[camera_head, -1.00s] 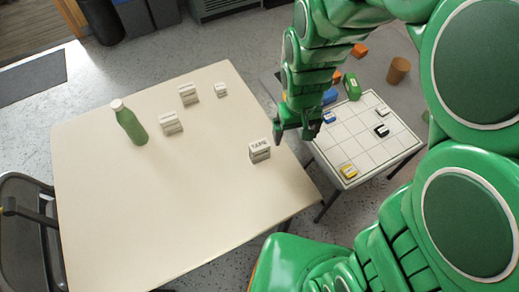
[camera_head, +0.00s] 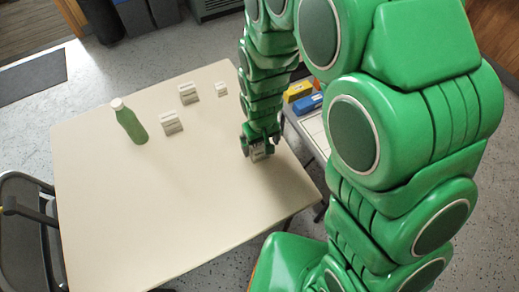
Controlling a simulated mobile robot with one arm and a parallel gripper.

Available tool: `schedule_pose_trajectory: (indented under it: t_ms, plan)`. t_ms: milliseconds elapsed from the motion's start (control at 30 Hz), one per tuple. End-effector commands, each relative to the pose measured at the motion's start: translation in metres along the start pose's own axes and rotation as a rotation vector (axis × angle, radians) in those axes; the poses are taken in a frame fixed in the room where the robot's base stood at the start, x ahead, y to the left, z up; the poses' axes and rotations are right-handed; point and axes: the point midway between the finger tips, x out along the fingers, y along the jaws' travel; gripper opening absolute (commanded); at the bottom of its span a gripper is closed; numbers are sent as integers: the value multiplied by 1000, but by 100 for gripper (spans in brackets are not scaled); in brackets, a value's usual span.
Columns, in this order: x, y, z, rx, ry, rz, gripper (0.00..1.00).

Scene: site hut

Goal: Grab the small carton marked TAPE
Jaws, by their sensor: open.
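The small carton marked TAPE (camera_head: 259,154) stands on the cream table (camera_head: 180,220) near its right edge. My gripper (camera_head: 257,146) is directly over it, with its fingers down around the carton's top. The fingers and wrist hide most of the carton, and its label cannot be read now. The gripper is open; whether the fingers touch the carton cannot be told.
A green bottle (camera_head: 130,123) and white cartons (camera_head: 171,123), (camera_head: 188,93), (camera_head: 221,89) stand on the table's far part. A gridded side table (camera_head: 313,130) is mostly hidden behind my arm. The table's front is clear.

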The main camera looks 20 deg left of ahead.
Motion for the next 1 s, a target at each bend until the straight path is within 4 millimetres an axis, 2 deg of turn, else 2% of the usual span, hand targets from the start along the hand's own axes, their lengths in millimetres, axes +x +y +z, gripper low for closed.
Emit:
schedule_pose_trajectory:
  t_ms: [367,733,1000]
  plan:
    - [17,-1,-2,0,-2,0,96]
    - [52,-2,-5,0,-2,0,96]
    - [56,-2,-6,0,0,0,96]
